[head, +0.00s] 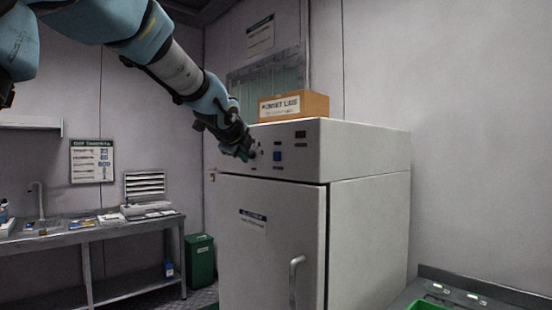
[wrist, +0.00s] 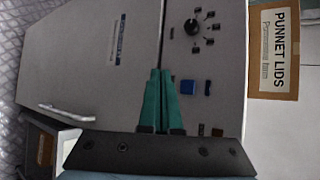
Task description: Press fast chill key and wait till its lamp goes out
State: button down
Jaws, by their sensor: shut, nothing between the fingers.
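The white chiller cabinet (head: 270,240) stands in the middle of the head view, with a control strip along its upper front. A blue square key (head: 277,156) is on that strip, and it also shows in the wrist view (wrist: 187,87). Its label is too small to read. A small dark piece (wrist: 207,88) sits just above the key on the panel; I cannot tell whether it is a lamp or lit. My gripper (head: 248,153) is shut and empty, left of the key. Its teal fingertips (wrist: 160,71) appear apart from the key; any gap to the panel is unclear.
A black dial (wrist: 192,27) is on the panel left of the key in the head view's sense. A dark display (head: 300,134) is right of it. A cardboard punnet lids box (head: 293,106) sits on top. A metal bench (head: 100,228) and green bin (head: 200,262) stand left.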

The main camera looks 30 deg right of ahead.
aim_at(274, 160)
jog(key=shift+w+d+b, duration=0.25)
jog(key=shift+d+b, duration=0.1)
jog(key=shift+d, duration=1.05)
jog(key=shift+w+d+b, duration=0.3)
jog(key=shift+d+b, duration=0.05)
jog(key=shift+d, duration=1.05)
jog(key=shift+w+d+b, duration=0.25)
jog(key=shift+d+b, duration=0.1)
jog(key=shift+d, duration=1.05)
jog(key=shift+d, duration=0.1)
jog(key=shift+w+d, duration=0.1)
jog(key=shift+d, duration=0.2)
jog(key=shift+d, duration=0.4)
jog(key=shift+a, duration=0.8)
jog(key=shift+a, duration=0.1)
